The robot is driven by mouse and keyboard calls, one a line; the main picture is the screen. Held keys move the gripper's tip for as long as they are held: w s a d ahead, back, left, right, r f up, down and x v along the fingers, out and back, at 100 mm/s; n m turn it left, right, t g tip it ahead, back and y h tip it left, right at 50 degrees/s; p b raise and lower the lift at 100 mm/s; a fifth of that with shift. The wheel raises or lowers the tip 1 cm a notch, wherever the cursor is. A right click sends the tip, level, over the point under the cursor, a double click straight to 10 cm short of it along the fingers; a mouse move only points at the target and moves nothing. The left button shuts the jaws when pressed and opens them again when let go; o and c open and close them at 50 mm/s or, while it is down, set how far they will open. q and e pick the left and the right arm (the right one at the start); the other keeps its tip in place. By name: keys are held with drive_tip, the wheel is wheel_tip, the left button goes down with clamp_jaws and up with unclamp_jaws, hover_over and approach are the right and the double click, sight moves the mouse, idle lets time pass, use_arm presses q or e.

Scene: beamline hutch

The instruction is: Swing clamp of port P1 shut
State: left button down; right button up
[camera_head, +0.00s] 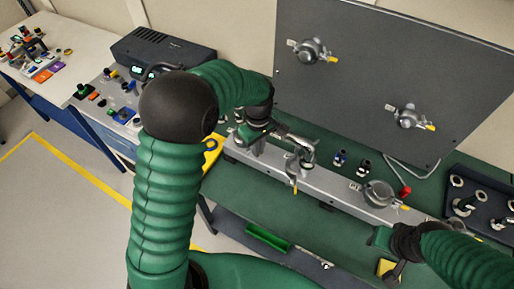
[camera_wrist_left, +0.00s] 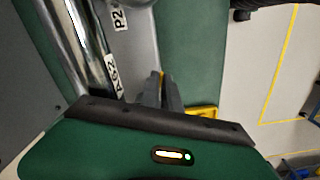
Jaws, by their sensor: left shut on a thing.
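My left gripper (camera_head: 259,148) is over the left part of the grey port rail (camera_head: 335,193). In the left wrist view its dark fingers (camera_wrist_left: 162,92) are close together with a bit of yellow between them. They appear shut on a yellow-tipped clamp lever, mostly hidden by the gripper. A yellow piece (camera_wrist_left: 200,112) shows beside them. A chrome tube (camera_wrist_left: 80,45) with a label runs next to the fingers; a P2 label (camera_wrist_left: 120,17) is on the rail beyond. Port P1's label is not readable. My right gripper (camera_head: 388,240) is low at the right; its fingers are unclear.
Right of my left gripper, a port clamp with a yellow tip (camera_head: 294,187) hangs at the rail's front. Another clamped port (camera_head: 378,193) is farther right. A grey upright panel (camera_head: 370,70) with two clamps stands behind. A green tray (camera_head: 267,238) lies below.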

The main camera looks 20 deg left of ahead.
use_arm(q)
drive_tip(key=c, duration=1.6)
unclamp_jaws()
drive_tip(key=shift+a, duration=0.1)
